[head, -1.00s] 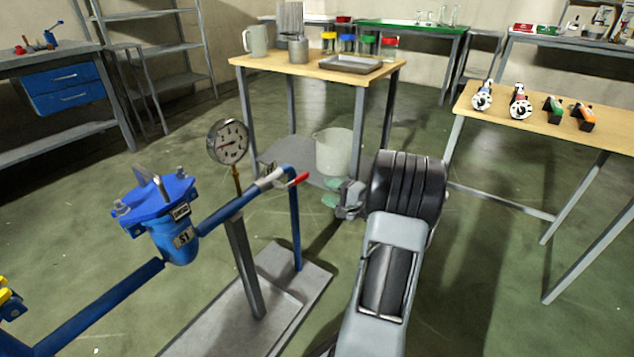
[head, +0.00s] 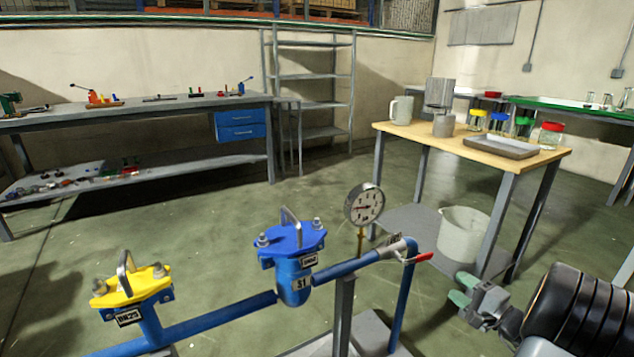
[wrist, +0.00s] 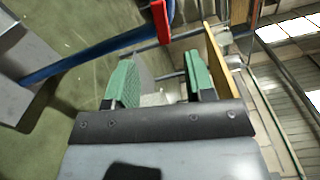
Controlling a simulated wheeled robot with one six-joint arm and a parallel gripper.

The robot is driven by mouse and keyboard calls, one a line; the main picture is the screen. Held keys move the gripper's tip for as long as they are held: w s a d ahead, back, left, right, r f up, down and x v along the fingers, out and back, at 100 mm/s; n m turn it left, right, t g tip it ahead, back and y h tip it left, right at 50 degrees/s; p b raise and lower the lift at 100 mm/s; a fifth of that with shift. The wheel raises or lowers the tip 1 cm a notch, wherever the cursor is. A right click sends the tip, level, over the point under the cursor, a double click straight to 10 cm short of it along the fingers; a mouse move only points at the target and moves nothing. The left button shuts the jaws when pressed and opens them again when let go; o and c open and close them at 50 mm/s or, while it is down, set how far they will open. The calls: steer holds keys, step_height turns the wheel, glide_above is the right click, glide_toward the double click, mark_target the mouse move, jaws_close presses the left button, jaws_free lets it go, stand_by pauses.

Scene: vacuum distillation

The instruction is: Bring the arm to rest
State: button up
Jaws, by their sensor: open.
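My gripper (head: 466,293) is at the lower right of the head view, at the end of my dark, ribbed arm. It is apart from the blue pipework and in front of the white bucket. In the wrist view its two green finger pads (wrist: 158,84) stand wide apart with nothing held between them. A blue pipe (wrist: 90,52) and a red valve handle (wrist: 162,20) show beyond the fingers.
The blue pipe rig carries a blue-lidded vessel (head: 293,262), a yellow-lidded vessel (head: 133,292), a gauge (head: 364,204) and a red handle (head: 424,257). A white bucket (head: 462,238) stands under the wooden table (head: 440,139). The floor at left (head: 180,230) is clear.

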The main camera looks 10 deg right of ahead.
steer(key=s+a+r+n+g+y+p, duration=0.15)
steer(key=a+r+n+g+p, duration=0.35)
steer(key=a+r+p, duration=0.5)
steer(key=s+a+r+n+g+y+p, duration=0.1)
steer(key=s+a+r+n+g+p, duration=0.15)
steer(key=a+r+g+p, duration=0.7)
steer(key=s+a+r+n+h+p, duration=0.2)
steer(key=s+r+h+p, duration=0.1)
steer(key=r+p, duration=0.3)
steer(key=s+a+r+n+t+h+p, duration=0.1)
steer(key=s+a+r+n+h+p, duration=0.2)
steer(key=r+p, duration=0.3)
steer(key=s+a+r+n+h+p, duration=0.2)
steer(key=r+p, duration=0.4)
steer(key=r, duration=0.4)
steer(key=shift+s+a+n+h, duration=0.4)
steer(key=shift+n+h, duration=0.05)
steer(key=shift+n, duration=0.2)
